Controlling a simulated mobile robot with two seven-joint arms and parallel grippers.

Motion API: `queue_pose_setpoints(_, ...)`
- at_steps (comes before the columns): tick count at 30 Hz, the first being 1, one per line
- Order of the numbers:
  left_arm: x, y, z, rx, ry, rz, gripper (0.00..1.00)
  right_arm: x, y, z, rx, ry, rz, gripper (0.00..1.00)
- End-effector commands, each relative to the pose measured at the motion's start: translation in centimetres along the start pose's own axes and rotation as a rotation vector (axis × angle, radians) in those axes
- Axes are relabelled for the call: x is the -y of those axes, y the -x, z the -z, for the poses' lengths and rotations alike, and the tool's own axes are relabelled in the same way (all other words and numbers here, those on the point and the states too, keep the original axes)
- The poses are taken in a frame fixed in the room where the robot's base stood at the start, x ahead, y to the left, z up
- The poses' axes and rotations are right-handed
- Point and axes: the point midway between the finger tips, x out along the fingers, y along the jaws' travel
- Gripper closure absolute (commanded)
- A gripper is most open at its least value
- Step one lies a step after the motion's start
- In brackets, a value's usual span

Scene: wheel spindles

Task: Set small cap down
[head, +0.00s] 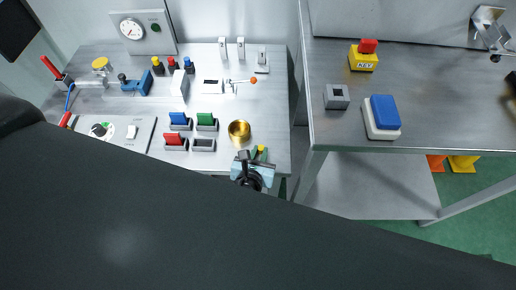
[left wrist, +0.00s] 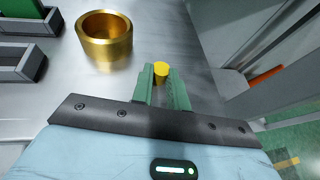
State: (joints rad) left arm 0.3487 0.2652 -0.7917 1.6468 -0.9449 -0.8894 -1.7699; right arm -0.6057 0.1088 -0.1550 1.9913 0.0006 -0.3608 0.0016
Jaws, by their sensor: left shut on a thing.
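The small cap (left wrist: 161,69) is a yellow round piece between the tips of my left gripper (left wrist: 159,84) in the left wrist view. The green fingers are shut on it. In the head view the small cap (head: 261,149) shows as a yellow spot at the tips of my left gripper (head: 257,154), near the front right edge of the left table. Whether the cap touches the table top is hard to tell. A brass ring or cup (left wrist: 105,37) stands just ahead and to the left of the fingers. My right gripper is not in view.
The left table (head: 270,100) holds several bins, including an empty grey one (head: 203,145) and one with a red block (head: 175,140). A gap separates it from the right table (head: 440,110), which bears a blue-topped box (head: 382,112) and a grey block (head: 337,97).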

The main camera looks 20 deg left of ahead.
Motion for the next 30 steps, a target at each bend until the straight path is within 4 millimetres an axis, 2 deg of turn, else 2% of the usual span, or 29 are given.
queue_pose_setpoints(3,0.0,0.0,-0.2,0.002,0.000,0.000,1.00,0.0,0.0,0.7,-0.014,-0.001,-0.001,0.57)
queue_pose_setpoints(8,0.0,-0.1,0.2,0.000,0.000,0.000,1.00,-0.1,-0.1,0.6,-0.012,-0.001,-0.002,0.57)
queue_pose_setpoints(9,0.0,-0.1,0.1,0.001,0.000,0.000,0.79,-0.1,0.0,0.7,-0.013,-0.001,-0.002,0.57)
queue_pose_setpoints(13,0.0,-0.1,0.1,0.002,0.000,0.000,0.62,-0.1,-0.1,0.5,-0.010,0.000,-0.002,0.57)
queue_pose_setpoints(24,0.0,0.2,-0.3,0.003,0.000,0.001,0.62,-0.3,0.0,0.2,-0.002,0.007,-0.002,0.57)
queue_pose_setpoints(30,0.0,3.1,-0.3,0.003,0.001,0.002,0.62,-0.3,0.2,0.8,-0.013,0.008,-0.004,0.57)
